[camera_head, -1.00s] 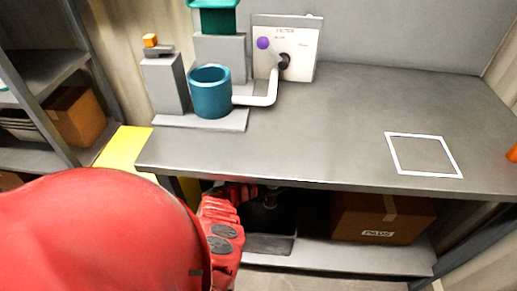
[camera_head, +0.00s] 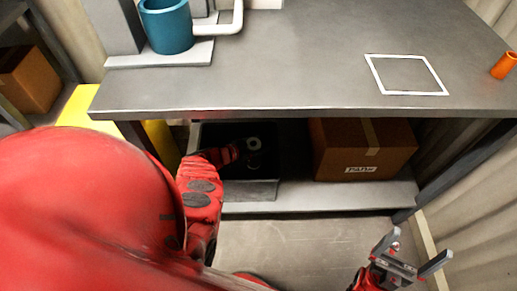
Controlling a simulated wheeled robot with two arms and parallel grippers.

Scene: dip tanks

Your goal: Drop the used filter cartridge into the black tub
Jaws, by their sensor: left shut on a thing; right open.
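The black tub (camera_head: 250,190) stands on the low shelf under the bench, left of a cardboard box. My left arm reaches under the bench edge, and my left gripper (camera_head: 241,152) is over or inside the tub. It is shut on a dark thing with a pale ring-shaped end (camera_head: 254,143), seemingly the used filter cartridge; shadow hides most of it. I cannot tell whether it touches the tub floor. My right gripper (camera_head: 417,248) is open and empty, low at the right, in front of the shelf and apart from everything.
The grey bench top (camera_head: 290,70) overhangs the tub. A cardboard box (camera_head: 360,150) stands right of the tub. On the bench are a blue-green cup (camera_head: 166,28), a white square outline (camera_head: 407,92) and an orange cylinder (camera_head: 504,65). The floor in front is clear.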

